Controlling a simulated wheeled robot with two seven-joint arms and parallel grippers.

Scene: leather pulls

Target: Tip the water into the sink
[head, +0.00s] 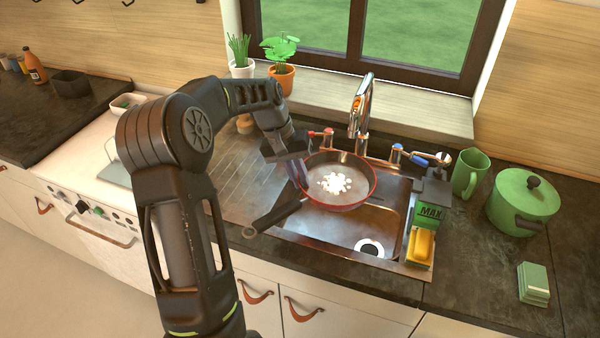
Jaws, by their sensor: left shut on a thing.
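A red-rimmed frying pan (358,201) is over the left part of the metal sink (325,238), below the tap. Its dark handle (276,213) points to the lower left, toward the counter's front edge. The pan looks about level, with greyish liquid (326,169) and a cluster of white patches in its middle. I cannot tell whether these patches are foam or glare. My left gripper (298,172) is shut on the pan at its left rim; the fingertips are partly hidden. The sink's drain (369,248) shows at the bottom right of the basin. My right gripper is out of view.
The chrome tap (360,108) rises behind the pan. A green MAX box (428,217) and yellow sponge (421,245) sit at the sink's right edge. A green mug (469,175) and lidded green pot (523,203) stand farther right. Potted plants (281,80) are behind.

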